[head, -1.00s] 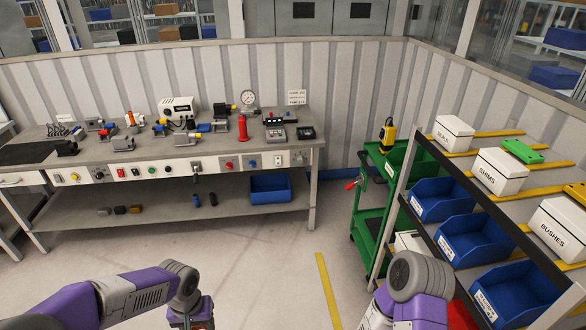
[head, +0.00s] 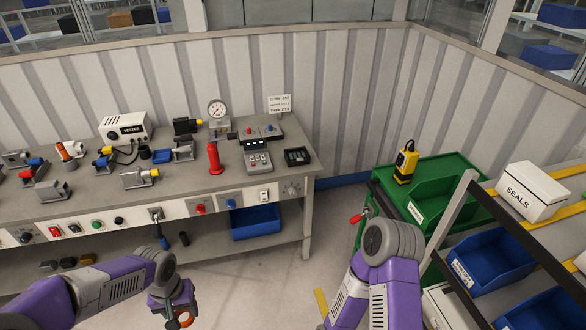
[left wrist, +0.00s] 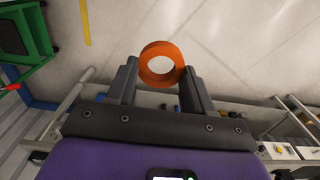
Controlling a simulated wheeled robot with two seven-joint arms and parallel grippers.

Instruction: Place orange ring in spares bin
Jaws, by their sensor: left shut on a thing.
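My left gripper (left wrist: 159,66) is shut on the orange ring (left wrist: 161,81), which stands between its two dark fingertips in the left wrist view. In the head view the gripper (head: 178,315) is at the bottom edge, low in front of the workbench, and the ring (head: 186,321) shows only in part. My right arm is at lower right of the head view; its gripper is not in view. No label reading spares is legible. A blue bin (head: 255,222) sits on the bench's lower shelf, and a green bin (head: 436,195) with a small label is on the green cart.
The workbench (head: 225,190) carries a tester, gauge, red cylinder and control boxes. The green cart, with a yellow-black device (head: 405,163) on it, stands right of the bench. A rack with blue bins (head: 490,262) and a SEALS box (head: 530,190) is at right. Floor shows between bench and cart.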

